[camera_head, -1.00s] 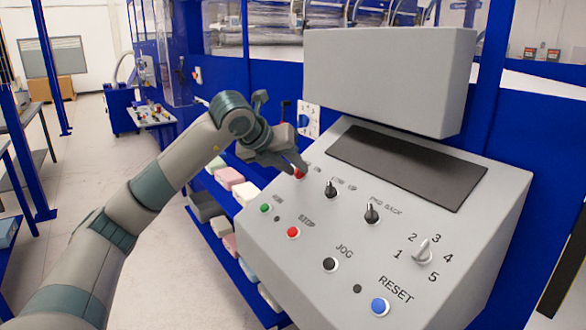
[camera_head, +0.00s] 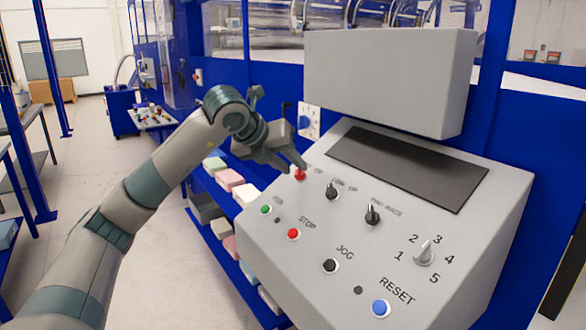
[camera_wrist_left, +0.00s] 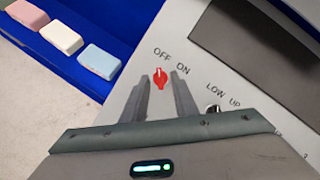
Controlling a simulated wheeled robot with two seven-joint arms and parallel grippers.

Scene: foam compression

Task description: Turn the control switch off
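The control switch (camera_head: 299,174) is a small red knob at the upper left of the grey sloped panel (camera_head: 262,238). In the left wrist view the red switch (camera_wrist_left: 159,79) sits below the OFF and ON labels, with its pale mark pointing up, close to OFF. My left gripper (camera_head: 297,164) is just above the switch. In the left wrist view my left gripper (camera_wrist_left: 160,84) has its two fingers apart, one on each side of the switch, empty and seemingly not touching it. My right gripper is not in view.
Black LOW/UP (camera_head: 331,190) and FWD/BACK (camera_head: 372,213) knobs stand right of the switch. Green (camera_head: 265,209) and red STOP (camera_head: 293,233) buttons sit below it. A grey box (camera_head: 385,80) overhangs the panel's back. Foam blocks (camera_head: 230,179) lie on a blue rack at left.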

